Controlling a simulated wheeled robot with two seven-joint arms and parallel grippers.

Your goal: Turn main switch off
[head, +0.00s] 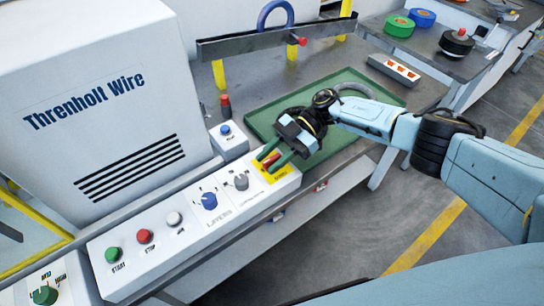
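The main switch (271,161) is a red handle on a yellow plate at the right end of the white control panel (188,236). My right gripper (272,158) reaches in from the right, its two green-tipped fingers spread. The fingertips are at the red handle, one on either side of it as seen here. I cannot tell whether they touch it. The gripper and fingers hide part of the yellow plate, and the handle's exact angle is hard to read. My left gripper is not in view.
The panel also carries a grey knob (241,182), a blue knob (209,200) and green, red and white buttons. A white machine (100,100) stands behind on the left. A green tray (262,123) lies behind my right gripper. Open floor is at the lower right.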

